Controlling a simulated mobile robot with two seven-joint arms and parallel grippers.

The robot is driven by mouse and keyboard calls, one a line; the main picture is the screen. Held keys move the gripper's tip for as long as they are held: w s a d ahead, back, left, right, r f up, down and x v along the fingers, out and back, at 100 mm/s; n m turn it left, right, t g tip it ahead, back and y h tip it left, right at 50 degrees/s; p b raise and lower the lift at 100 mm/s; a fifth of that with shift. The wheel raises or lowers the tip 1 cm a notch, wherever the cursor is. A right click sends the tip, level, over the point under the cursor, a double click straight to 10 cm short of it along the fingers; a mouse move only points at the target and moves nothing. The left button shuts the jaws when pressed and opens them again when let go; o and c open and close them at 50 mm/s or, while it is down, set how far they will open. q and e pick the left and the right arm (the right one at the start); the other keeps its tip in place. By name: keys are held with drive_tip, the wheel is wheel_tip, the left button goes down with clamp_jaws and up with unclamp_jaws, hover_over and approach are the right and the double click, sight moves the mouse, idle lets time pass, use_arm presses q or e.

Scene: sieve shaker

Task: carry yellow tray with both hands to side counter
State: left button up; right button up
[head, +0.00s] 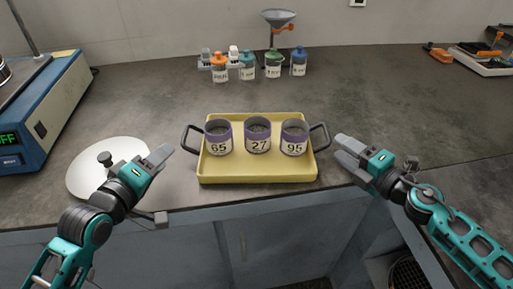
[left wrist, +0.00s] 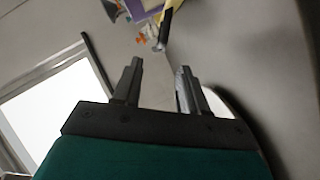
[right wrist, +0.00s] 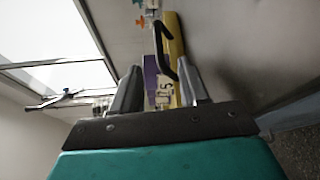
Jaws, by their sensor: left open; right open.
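The yellow tray (head: 257,173) lies flat near the counter's front edge in the head view. It has a dark handle at each end, the left handle (head: 190,139) and the right handle (head: 321,136). Three purple-banded jars, labelled 65 (head: 218,138), 27 (head: 257,137) and 95 (head: 294,138), stand in it. My left gripper (head: 163,157) is open and empty, left of the left handle and apart from it. My right gripper (head: 343,151) is open and empty, just right of the right handle. In the right wrist view the handle (right wrist: 165,50) shows beyond the fingers.
A white round plate (head: 85,172) lies under my left arm, next to a blue device (head: 45,110) with a green display. Several small bottles (head: 247,68) and a funnel stand (head: 278,20) are at the back. The right counter (head: 450,110) has wide free room.

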drive_tip(key=v, duration=0.7)
drive_tip(key=shift+s, duration=0.2)
